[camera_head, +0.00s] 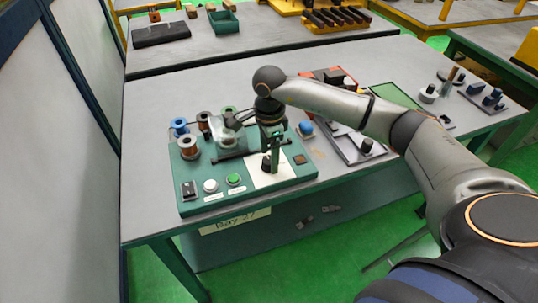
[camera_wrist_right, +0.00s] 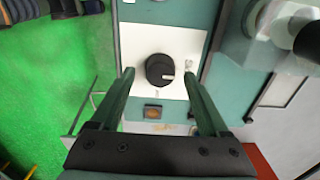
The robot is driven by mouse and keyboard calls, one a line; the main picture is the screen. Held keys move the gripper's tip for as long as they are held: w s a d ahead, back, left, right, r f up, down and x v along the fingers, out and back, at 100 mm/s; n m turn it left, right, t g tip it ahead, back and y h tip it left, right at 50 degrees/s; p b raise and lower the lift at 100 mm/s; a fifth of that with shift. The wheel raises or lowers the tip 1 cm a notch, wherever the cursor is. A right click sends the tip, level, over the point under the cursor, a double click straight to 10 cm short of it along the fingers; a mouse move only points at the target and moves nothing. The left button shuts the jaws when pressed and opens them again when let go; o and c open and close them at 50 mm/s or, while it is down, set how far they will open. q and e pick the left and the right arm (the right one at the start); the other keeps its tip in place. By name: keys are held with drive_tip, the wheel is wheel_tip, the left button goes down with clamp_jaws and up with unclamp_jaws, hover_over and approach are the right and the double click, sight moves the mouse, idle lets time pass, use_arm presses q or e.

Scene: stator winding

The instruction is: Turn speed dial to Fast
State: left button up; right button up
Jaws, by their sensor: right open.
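The speed dial (camera_wrist_right: 158,67) is a round black knob with a short white mark, on a white plate (camera_wrist_right: 137,38). In the right wrist view the mark points to the right. In the head view the dial (camera_head: 267,166) sits on the right part of the green winding station (camera_head: 210,178), partly hidden by the fingers. My right gripper (camera_wrist_right: 157,75) is open, its two fingers pointing down with one on each side of the dial and clear gaps between. I cannot tell the finger height above the plate. The labels around the dial are too small to read. My left gripper is not in view.
Copper and blue wire spools (camera_head: 189,148) stand on the station's left part. A blue knob (camera_head: 305,128) and a grey tray (camera_head: 351,150) are to the right.

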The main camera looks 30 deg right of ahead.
drive_tip(key=shift+f, duration=0.65)
clamp_jaws()
